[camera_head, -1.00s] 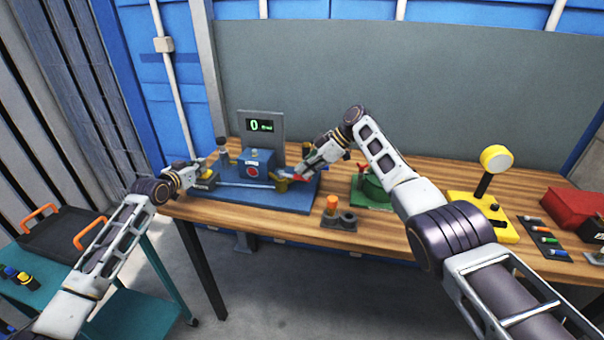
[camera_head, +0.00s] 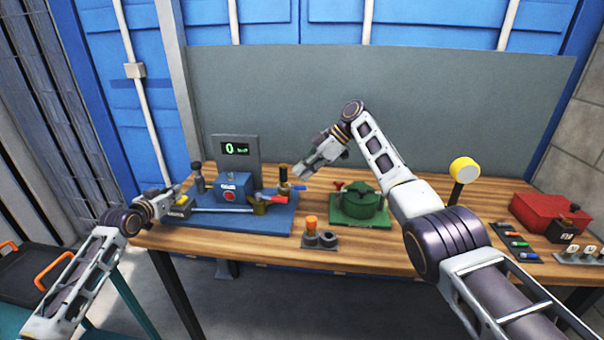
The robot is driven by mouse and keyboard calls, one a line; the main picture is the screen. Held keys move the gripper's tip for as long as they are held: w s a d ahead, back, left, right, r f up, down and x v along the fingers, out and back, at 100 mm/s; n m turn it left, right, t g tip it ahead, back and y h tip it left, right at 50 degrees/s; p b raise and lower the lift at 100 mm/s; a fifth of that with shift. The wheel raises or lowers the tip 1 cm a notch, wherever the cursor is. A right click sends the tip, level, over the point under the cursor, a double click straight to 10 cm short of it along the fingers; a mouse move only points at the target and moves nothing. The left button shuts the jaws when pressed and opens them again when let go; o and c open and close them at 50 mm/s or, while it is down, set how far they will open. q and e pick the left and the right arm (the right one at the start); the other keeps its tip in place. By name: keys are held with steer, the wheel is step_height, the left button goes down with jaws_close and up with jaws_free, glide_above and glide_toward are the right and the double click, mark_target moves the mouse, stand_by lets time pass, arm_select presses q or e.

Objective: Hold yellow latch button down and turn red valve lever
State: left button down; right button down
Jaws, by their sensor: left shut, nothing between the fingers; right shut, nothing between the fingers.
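A blue fixture plate (camera_head: 270,222) on the bench carries a pipe, a blue box with a red round button, and a brass valve (camera_head: 260,208). The red valve lever (camera_head: 274,199) sticks out to the right from above the valve. The yellow latch button (camera_head: 183,198) is at the pipe's left end. My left gripper (camera_head: 177,190) is shut, with its tips at the yellow button; whether it presses it down I cannot tell. My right gripper (camera_head: 301,173) is shut and empty, in the air above and right of the lever, apart from it.
A display panel (camera_head: 236,149) reading 0 stands behind the box. A dark post (camera_head: 284,180) rises close behind the lever. A green pot-like fixture (camera_head: 360,203), an orange-topped holder (camera_head: 311,225) and a red case (camera_head: 550,213) stand further right.

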steer(key=w+d+f+t+h, duration=0.1)
steer(key=w+d+t, duration=0.3)
steer(key=w+t, duration=0.15)
steer(key=shift+f+t+h, duration=0.7)
steer(key=shift+f+t, duration=1.75)
steer(key=shift+f, duration=1.3)
steer(key=s+a+n+t+y, duration=0.1)
steer(key=s+a+n+t, duration=0.1)
steer(key=s, duration=0.8)
steer(key=s+a+n+t+y, duration=0.1)
steer(key=s+a, duration=0.3)
steer(key=s, duration=0.7)
steer(key=shift+a+f+n+t+y, duration=0.2)
steer(key=shift+a+n+t+y, duration=0.15)
steer(key=shift+n+y, duration=0.35)
steer(key=shift+w, duration=0.1)
glide_toward(270, 199)
steer(key=shift+a, duration=1.55)
steer(key=shift+w+d+f, duration=0.15)
steer(key=shift+w+f, duration=0.1)
steer(key=shift+w, duration=0.6)
steer(key=shift+w+d+f, duration=0.15)
steer(key=shift+w+f, duration=0.1)
steer(key=shift+w, duration=0.6)
